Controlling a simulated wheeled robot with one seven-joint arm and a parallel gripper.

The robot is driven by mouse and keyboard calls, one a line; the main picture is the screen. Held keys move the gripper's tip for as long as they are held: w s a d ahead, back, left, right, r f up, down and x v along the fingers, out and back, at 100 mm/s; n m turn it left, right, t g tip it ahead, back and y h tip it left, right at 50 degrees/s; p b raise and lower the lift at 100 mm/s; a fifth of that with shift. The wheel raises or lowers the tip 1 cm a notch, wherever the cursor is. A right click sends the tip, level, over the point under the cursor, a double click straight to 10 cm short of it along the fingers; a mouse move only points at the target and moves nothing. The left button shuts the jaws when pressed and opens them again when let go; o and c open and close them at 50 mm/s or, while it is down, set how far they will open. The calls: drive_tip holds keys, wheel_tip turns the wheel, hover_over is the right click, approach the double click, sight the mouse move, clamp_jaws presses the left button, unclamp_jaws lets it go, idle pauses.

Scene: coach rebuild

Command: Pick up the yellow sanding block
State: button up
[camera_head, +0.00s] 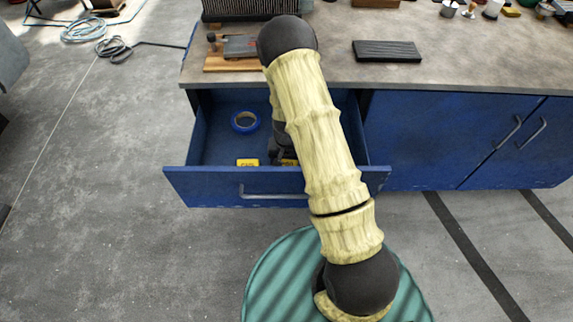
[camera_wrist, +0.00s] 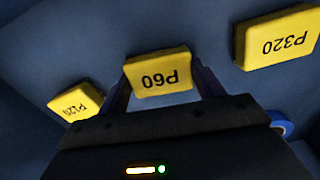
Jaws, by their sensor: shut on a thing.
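In the wrist view, my gripper (camera_wrist: 160,80) is shut on a yellow sanding block marked P60 (camera_wrist: 160,72), with one finger at each end of it. A second yellow block marked P120 (camera_wrist: 76,101) lies to the left, and a third marked P320 (camera_wrist: 277,37) lies to the upper right. In the head view, my arm reaches down into the open blue drawer (camera_head: 275,187) and hides much of it. One yellow block (camera_head: 247,162) shows near the drawer's front, its label too small to read. I cannot tell whether the held block is clear of the drawer floor.
A blue tape roll (camera_head: 245,122) lies in the drawer; its edge also shows in the wrist view (camera_wrist: 283,124). The worktop (camera_head: 345,70) above holds a wooden board with a tool (camera_head: 235,50) and a dark ribbed block (camera_head: 386,51). Closed blue cupboards (camera_head: 440,140) stand to the right.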

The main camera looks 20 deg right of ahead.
drive_tip(key=shift+r, duration=0.15)
wheel_tip(320, 180, up, 10)
idle(0.3)
idle(0.4)
drive_tip(key=o, duration=0.3)
drive_tip(key=shift+c, duration=1.1)
wheel_tip(320, 180, up, 17)
drive_tip(key=n+p, duration=0.4)
drive_tip(key=p, duration=2.2)
hover_over(287, 164)
drive_tip(key=shift+s+r, duration=0.1)
drive_tip(key=shift+s, duration=0.25)
drive_tip(key=shift+d, duration=0.1)
